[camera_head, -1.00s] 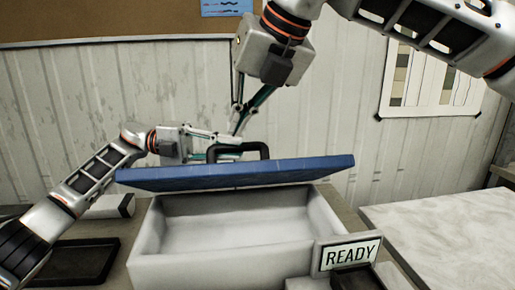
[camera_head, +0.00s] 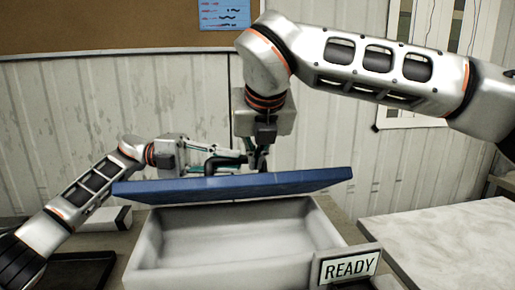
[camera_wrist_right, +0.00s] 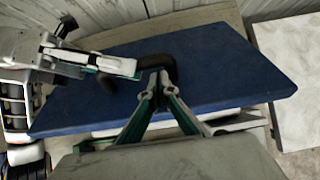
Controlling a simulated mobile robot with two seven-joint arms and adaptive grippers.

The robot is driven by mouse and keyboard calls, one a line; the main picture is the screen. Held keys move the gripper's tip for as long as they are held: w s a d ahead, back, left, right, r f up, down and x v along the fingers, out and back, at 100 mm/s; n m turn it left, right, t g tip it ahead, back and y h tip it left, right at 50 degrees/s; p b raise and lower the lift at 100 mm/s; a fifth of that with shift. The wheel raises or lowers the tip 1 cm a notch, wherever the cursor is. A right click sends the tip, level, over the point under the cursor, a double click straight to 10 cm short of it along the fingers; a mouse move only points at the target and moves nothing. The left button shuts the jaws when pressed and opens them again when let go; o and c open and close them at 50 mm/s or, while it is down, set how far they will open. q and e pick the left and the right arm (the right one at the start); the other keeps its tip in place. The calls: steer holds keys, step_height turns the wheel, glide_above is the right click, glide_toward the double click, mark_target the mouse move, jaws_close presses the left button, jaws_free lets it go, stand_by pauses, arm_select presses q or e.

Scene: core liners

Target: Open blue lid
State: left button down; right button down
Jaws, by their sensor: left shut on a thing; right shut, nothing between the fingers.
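The blue lid (camera_head: 235,185) is held above the white bin (camera_head: 235,235), with an open gap at the front. It also fills the middle of the right wrist view (camera_wrist_right: 215,65). Its black handle (camera_wrist_right: 168,63) stands on top and is partly hidden in the head view. My left gripper (camera_head: 238,155) reaches in from the left and is shut on the handle; it also shows in the right wrist view (camera_wrist_right: 130,68). My right gripper (camera_head: 258,162) points down at the handle's right end. Its fingertips (camera_wrist_right: 160,75) are together and empty; contact with the handle is unclear.
A READY sign (camera_head: 350,267) stands at the bin's front right corner. A pale table (camera_head: 445,235) lies to the right with a clear top. A dark tray (camera_head: 82,270) is at the lower left. A panelled wall (camera_head: 60,120) stands close behind the lid.

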steer(key=shift+w+f, duration=0.2)
steer(key=shift+f, duration=0.1)
steer(key=shift+w, duration=0.1)
steer(key=shift+w+a+r, duration=0.1)
steer(key=shift+w+r, duration=0.3)
arm_select(q)
steer(key=shift+s+d, duration=0.15)
arm_select(e)
steer(key=shift+w+r, duration=0.2)
arm_select(q)
steer(key=c, duration=2)
jaws_free()
steer(key=shift+f, duration=0.1)
steer(key=shift+o, duration=0.2)
steer(key=shift+a, duration=0.2)
